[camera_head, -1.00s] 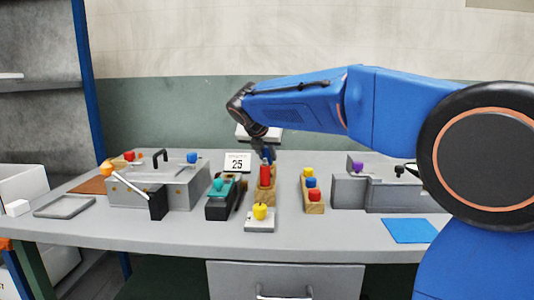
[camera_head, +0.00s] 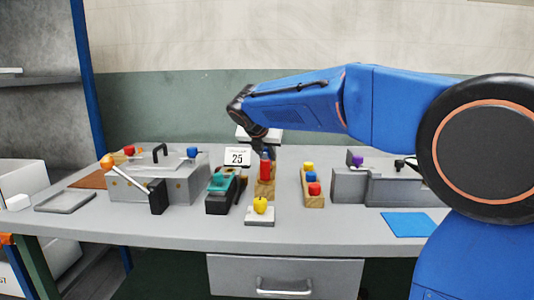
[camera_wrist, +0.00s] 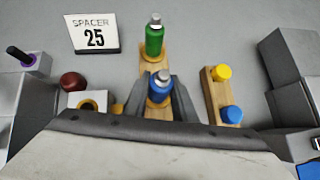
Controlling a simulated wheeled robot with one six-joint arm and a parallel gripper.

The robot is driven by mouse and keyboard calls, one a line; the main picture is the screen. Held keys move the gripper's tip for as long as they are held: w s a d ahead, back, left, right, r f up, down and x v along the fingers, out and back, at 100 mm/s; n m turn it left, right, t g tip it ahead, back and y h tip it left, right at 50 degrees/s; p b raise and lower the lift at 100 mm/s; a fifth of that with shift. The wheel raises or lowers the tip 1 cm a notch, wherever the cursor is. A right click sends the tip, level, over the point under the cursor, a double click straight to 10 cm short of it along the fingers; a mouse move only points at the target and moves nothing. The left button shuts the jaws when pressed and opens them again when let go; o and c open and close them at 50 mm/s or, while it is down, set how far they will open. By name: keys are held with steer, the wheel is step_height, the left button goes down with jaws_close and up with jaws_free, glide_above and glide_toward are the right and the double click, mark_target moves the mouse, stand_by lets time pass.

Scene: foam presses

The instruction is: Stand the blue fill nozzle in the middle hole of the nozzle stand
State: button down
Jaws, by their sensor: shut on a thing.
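The blue fill nozzle (camera_wrist: 161,85) stands upright between the fingers of my gripper (camera_wrist: 160,98) in the wrist view. My gripper is shut on it. The wooden nozzle stand (camera_wrist: 154,67) runs beneath, with a green nozzle (camera_wrist: 154,38) upright in its far hole. A red nozzle (camera_head: 265,171) stands in the near hole in the head view and is hidden in the wrist view. The blue nozzle is over or in the middle hole, between green and red. Its orange collar is close to the wood; I cannot tell whether it is fully seated.
A wooden holder (camera_head: 308,179) with yellow, blue and red knobs stands right of the stand. A teal-topped device (camera_head: 223,182) and a "25" card (camera_head: 237,157) are on the left. A yellow knob on a white block (camera_head: 260,216) stands in front. Bare table lies before the blue mat (camera_head: 408,224).

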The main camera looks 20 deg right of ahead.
steer(key=shift+f, duration=0.4)
steer(key=c, duration=1.4)
jaws_free()
steer(key=v, duration=1.7)
steer(key=shift+s+r, duration=0.1)
steer(key=shift+s, duration=0.1)
